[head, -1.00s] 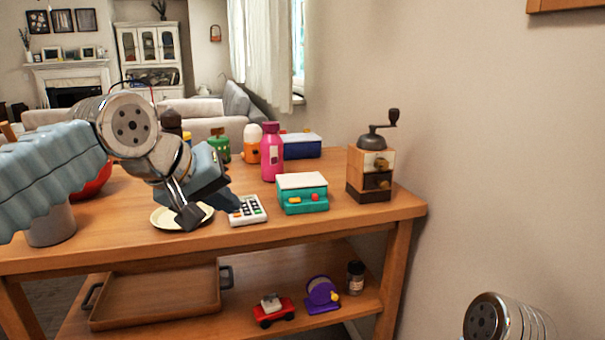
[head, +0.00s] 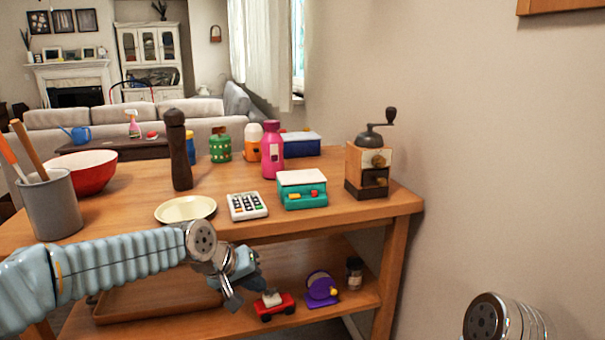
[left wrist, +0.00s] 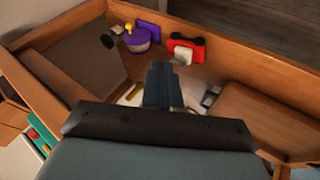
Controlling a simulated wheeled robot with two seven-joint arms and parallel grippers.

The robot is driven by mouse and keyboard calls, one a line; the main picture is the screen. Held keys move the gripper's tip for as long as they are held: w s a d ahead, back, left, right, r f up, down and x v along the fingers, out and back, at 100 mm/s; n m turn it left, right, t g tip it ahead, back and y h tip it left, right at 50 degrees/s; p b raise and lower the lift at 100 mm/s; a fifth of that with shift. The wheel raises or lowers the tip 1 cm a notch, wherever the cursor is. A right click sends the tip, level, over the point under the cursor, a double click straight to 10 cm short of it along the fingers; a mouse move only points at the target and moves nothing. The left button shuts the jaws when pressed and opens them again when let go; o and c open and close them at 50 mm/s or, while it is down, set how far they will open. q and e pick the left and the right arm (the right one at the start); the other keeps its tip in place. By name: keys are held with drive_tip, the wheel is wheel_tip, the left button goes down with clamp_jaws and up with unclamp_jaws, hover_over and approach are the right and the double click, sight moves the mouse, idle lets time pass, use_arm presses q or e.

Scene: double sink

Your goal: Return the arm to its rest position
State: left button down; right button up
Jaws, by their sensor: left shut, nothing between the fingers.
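My left gripper (head: 246,284) is low in front of the table's front edge in the head view, near the lower shelf. Its fingers are shut and empty; they also show at the middle of the left wrist view (left wrist: 162,86). Behind and right of it in the head view, a red toy car (head: 275,305) sits on the lower shelf; the car also shows in the left wrist view (left wrist: 186,50). Only part of my right arm shows at the lower right of the head view, and its gripper is out of view.
The wooden table (head: 330,222) holds a cream plate (head: 186,208), calculator (head: 247,206), teal box (head: 302,190), pink bottle (head: 272,150), coffee grinder (head: 369,165), pepper mill (head: 178,150), red bowl (head: 88,172) and utensil crock (head: 50,205). The lower shelf holds a brown tray (head: 160,303) and purple toy (head: 320,288).

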use_arm(q)
wheel_tip(320, 180, down, 16)
drive_tip(key=s+r+g, duration=0.1)
drive_tip(key=s, duration=0.1)
drive_tip(key=s+f+g+y, duration=0.1)
drive_tip(key=s+f+g, duration=0.2)
drive_tip(key=s+f, duration=2)
wheel_tip(320, 180, down, 3)
drive_tip(key=shift+s+a+r+g, duration=0.1)
drive_tip(key=shift+s+a+g, duration=0.05)
drive_tip(key=shift+a+g, duration=0.25)
